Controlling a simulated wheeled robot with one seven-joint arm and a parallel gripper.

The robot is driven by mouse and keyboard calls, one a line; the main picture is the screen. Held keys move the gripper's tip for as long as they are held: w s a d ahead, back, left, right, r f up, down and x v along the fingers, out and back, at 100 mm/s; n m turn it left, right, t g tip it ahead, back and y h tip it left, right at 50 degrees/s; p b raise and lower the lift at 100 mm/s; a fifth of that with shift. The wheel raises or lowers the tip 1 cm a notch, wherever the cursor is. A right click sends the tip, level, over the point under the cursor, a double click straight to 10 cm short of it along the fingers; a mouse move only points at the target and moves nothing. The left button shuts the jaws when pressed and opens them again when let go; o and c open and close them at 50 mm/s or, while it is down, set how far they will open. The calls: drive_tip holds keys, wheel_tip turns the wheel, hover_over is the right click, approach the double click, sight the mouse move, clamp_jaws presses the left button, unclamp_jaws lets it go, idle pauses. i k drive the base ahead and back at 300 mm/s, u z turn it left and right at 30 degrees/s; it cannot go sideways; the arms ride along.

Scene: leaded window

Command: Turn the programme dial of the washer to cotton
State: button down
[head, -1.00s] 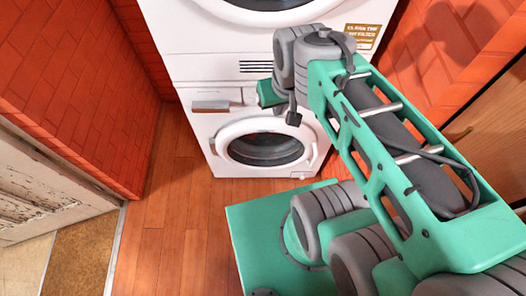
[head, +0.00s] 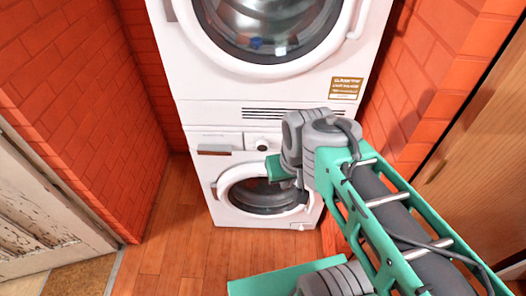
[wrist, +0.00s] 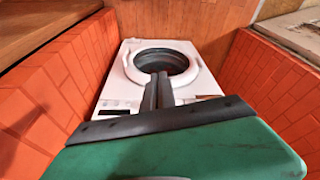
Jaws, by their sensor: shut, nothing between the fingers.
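The washer (head: 226,171) is the lower white machine in the stack, with a round door. Its programme dial (head: 262,143) is a small round knob on the front panel, right of the drawer (head: 216,149), in the head view. My gripper's green hand is just below and right of the dial in that view; its fingers are hidden there. In the wrist view my gripper (wrist: 159,78) is shut and empty, its dark fingers pointing towards the washer. That view shows the washer upside down, with its round door (wrist: 162,62) beyond the fingers; the dial cannot be made out there.
A second white machine (head: 200,85) with a round glass door and a yellow-brown label stands on top of the washer. Orange brick walls (head: 70,110) close in on both sides. Wooden floor (head: 180,240) is clear at front left. A worn white door (head: 40,200) stands at left.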

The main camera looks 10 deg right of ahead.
sight(262, 145)
drive_tip(key=k, duration=0.5)
drive_tip(key=u, duration=1.9)
drive_tip(key=i, duration=1.4)
drive_tip(key=z, duration=1.35)
